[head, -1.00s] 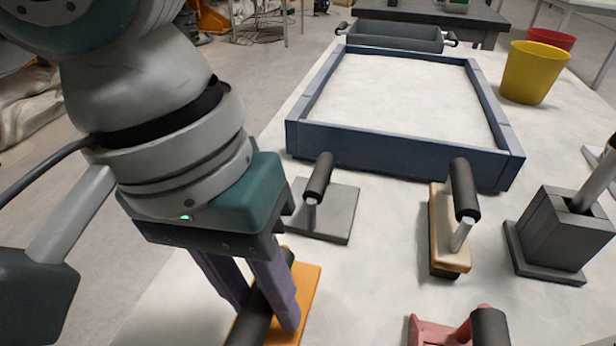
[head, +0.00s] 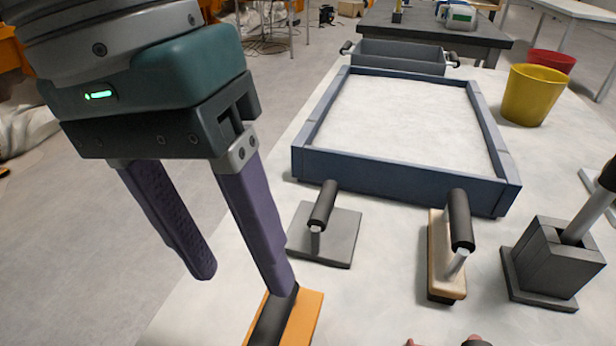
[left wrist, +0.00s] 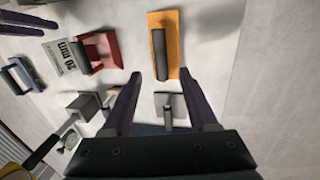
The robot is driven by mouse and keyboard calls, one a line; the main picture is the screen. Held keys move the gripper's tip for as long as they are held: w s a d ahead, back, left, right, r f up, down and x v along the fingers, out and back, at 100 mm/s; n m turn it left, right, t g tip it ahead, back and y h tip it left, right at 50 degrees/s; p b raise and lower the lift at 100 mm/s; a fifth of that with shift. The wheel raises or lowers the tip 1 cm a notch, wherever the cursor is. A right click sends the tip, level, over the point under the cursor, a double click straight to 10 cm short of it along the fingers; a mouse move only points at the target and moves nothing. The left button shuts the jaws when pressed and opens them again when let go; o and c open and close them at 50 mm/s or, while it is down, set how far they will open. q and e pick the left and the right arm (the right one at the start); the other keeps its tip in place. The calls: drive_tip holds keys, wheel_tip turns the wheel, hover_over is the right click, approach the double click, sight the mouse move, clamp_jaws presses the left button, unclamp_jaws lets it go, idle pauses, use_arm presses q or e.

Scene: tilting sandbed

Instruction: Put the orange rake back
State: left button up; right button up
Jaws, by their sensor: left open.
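The orange rake (head: 304,318) lies on the white table at the bottom of the head view, cut off by the frame edge. Its black handle (head: 272,320) is on top. It shows whole in the left wrist view (left wrist: 174,38), lying flat. My left gripper (head: 242,284) is open and empty, raised above the rake. In the left wrist view its fingertips (left wrist: 160,78) are spread at the near end of the rake, with the handle beyond them. In the head view one finger covers part of the handle.
Beyond are a grey float (head: 325,245), a wooden block tool (head: 446,250) and a grey holder (head: 545,265). The blue-framed sandbed (head: 400,178) is behind. A yellow bucket (head: 534,95) stands right. A red tool (left wrist: 102,50) is beside the rake. The table's left edge is close.

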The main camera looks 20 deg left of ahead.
use_arm(q)
drive_tip(key=shift+a+r, duration=0.15)
drive_tip(key=shift+r, duration=0.55)
drive_tip(key=shift+a+r, duration=0.15)
drive_tip(key=shift+r, duration=0.55)
drive_tip(key=shift+p, duration=0.3)
